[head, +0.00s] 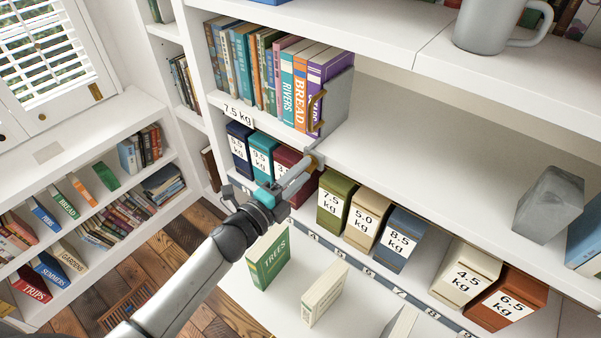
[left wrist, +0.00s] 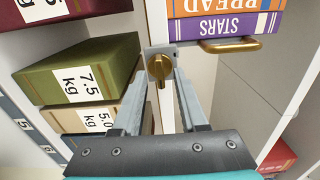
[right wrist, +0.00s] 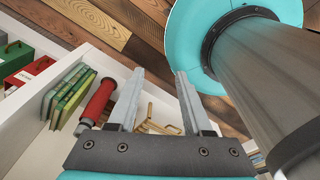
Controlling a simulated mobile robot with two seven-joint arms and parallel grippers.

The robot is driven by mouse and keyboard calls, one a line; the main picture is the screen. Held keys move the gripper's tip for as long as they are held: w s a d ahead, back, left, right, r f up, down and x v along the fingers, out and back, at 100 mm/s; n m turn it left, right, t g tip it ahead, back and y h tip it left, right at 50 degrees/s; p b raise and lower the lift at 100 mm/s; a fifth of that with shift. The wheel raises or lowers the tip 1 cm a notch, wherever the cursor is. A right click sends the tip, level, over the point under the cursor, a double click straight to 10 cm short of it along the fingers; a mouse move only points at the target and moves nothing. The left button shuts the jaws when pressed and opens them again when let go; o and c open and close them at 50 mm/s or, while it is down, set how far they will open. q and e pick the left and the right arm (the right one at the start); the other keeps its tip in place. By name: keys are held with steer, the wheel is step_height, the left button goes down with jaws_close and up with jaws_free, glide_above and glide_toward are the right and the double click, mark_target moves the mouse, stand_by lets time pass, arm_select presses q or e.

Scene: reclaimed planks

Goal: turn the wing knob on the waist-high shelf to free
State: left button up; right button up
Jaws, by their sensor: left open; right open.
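The brass wing knob (left wrist: 159,68) sits on a small grey plate at the shelf edge, its wing standing upright in the left wrist view. In the head view the knob (head: 317,161) shows only in part, at the tip of my left gripper (head: 304,172). My left gripper (left wrist: 161,84) is open, its fingers to either side of the knob, with the knob between or just past the tips; I cannot tell whether they touch it. My right gripper (right wrist: 159,76) is open and empty, away from the shelf, over a white tray or drawer.
Weight boxes, such as the olive 7.5 kg box (head: 336,202), line the lower shelf beside the knob. A purple book (left wrist: 222,25) and a grey bookend with a brass handle (left wrist: 232,43) stand close by. A red-handled object (right wrist: 97,103) lies near my right gripper.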

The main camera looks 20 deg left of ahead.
arm_select(q)
steer(key=v, duration=1.5)
steer(key=shift+b, duration=0.35)
steer(key=shift+s, duration=0.1)
